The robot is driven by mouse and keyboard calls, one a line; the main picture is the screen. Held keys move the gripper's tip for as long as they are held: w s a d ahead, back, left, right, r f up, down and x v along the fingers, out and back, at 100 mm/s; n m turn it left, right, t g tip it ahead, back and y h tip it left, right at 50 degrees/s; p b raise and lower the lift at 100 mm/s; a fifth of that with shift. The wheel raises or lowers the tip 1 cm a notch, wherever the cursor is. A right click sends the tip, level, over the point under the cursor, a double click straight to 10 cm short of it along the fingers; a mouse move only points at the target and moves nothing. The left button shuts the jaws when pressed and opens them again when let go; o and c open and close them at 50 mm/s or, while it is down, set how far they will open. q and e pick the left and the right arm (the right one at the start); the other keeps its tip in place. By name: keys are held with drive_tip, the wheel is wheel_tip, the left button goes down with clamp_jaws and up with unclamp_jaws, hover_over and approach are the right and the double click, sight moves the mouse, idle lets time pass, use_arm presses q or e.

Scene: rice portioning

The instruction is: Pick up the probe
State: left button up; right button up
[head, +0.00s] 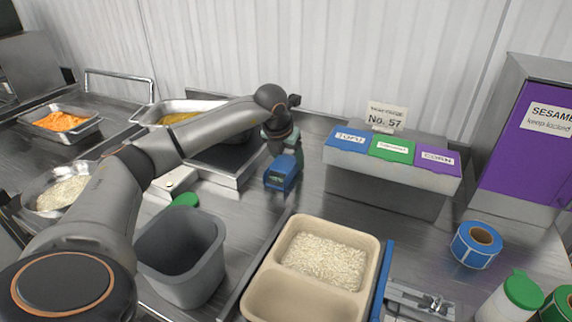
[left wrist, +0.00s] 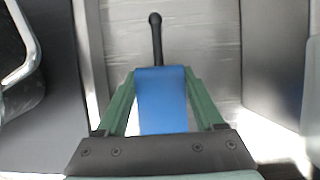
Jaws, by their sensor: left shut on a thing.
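The probe (head: 283,175) is a blue block-like body. It is at my left gripper (head: 281,154), over the metal counter just right of the scale-like steel platform. In the left wrist view, the blue body of the probe (left wrist: 160,105) sits between the two green fingers of my left gripper (left wrist: 160,75), which is shut on it. A thin dark stem with a round end sticks out beyond the fingertips there. Whether the probe touches the counter is hard to tell. My right gripper is not in view.
A beige tray (head: 254,296) holding rice stands at front centre, beside a grey bin (head: 180,255). A box with blue, green and purple lids (head: 391,148) stands back right. A blue label roll (head: 476,245) lies at right. Counter around the probe is partly clear.

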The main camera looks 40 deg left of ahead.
use_arm(q)
drive_tip(key=shift+r, duration=0.1)
drive_tip(key=shift+r, duration=0.25)
wheel_tip(320, 180, up, 2)
drive_tip(key=shift+r, duration=0.1)
drive_tip(key=s+r, duration=0.2)
drive_tip(key=r, duration=0.1)
drive_tip(key=s+r, duration=0.3)
drive_tip(key=shift+s+d+r, duration=0.1)
drive_tip(key=shift+s+r, duration=0.05)
drive_tip(key=shift+r, duration=0.1)
drive_tip(key=s+r+p, duration=0.4)
drive_tip(key=s+r, duration=0.4)
drive_tip(key=r, duration=0.1)
drive_tip(key=shift+s+d+r, duration=0.3)
drive_tip(key=shift+s, duration=0.05)
drive_tip(key=shift+w+a, duration=0.1)
